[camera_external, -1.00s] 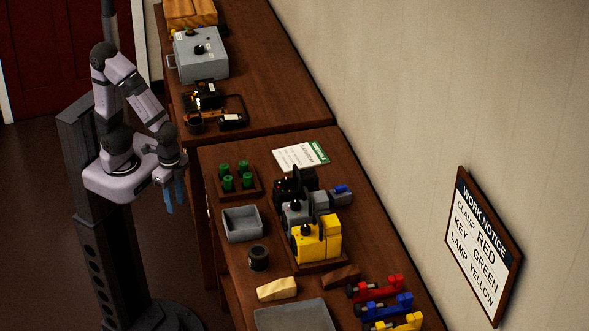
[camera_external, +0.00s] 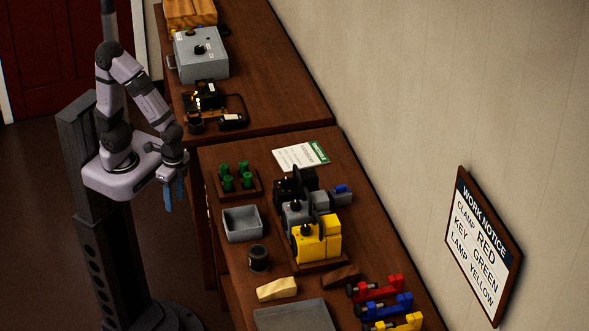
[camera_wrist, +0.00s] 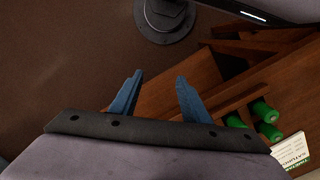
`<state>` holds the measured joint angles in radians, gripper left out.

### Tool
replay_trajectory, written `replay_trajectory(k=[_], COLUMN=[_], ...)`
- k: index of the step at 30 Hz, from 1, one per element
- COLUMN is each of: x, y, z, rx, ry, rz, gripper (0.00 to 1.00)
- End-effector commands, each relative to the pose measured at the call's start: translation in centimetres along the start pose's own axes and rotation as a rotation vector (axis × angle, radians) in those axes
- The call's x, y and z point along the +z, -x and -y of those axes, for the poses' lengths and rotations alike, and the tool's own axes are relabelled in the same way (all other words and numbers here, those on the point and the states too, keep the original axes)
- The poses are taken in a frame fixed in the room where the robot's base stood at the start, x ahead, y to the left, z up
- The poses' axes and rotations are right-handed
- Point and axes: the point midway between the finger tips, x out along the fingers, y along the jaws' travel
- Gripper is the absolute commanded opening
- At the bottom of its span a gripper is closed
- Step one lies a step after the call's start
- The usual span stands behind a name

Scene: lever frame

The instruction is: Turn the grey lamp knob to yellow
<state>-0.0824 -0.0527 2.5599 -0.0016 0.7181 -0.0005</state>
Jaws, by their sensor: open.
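A grey box (camera_external: 203,66) stands on the far part of the bench in the external view, with a black knob (camera_external: 199,49) on its top. I cannot tell for sure that this is the lamp knob, nor read its setting. A wall sign (camera_external: 482,247) reads clamp red, key green, lamp yellow. My gripper (camera_external: 173,194) hangs left of the bench, pointing down, well apart from the box. In the wrist view my gripper (camera_wrist: 160,79) shows two blue fingers spread apart with nothing between them.
Black, grey and yellow lever blocks (camera_external: 318,243) stand on the near bench. Green pegs (camera_external: 237,177), a grey tray (camera_external: 242,224) and a dark cup (camera_external: 259,258) stand left of them. Red, blue and yellow pieces (camera_external: 386,305) lie at the front.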

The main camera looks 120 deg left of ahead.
Motion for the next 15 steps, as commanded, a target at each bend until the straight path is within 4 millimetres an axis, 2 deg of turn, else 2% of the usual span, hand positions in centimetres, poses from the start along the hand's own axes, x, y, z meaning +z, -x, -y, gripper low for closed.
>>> replay_trajectory(k=[2, 5, 11, 15], x=[0.2, -2.2, -12.1, -19.5], y=[-0.3, -0.2, 1.4, 3.6], z=[0.8, 2.1, 5.5, 7.8], rx=[0.004, 0.011, 0.022, 0.023], ry=[0.041, 0.093, 0.185, 0.206], rz=[0.051, 0.061, -0.037, -0.154], gripper=[0.42, 0.42, 0.42, 0.42])
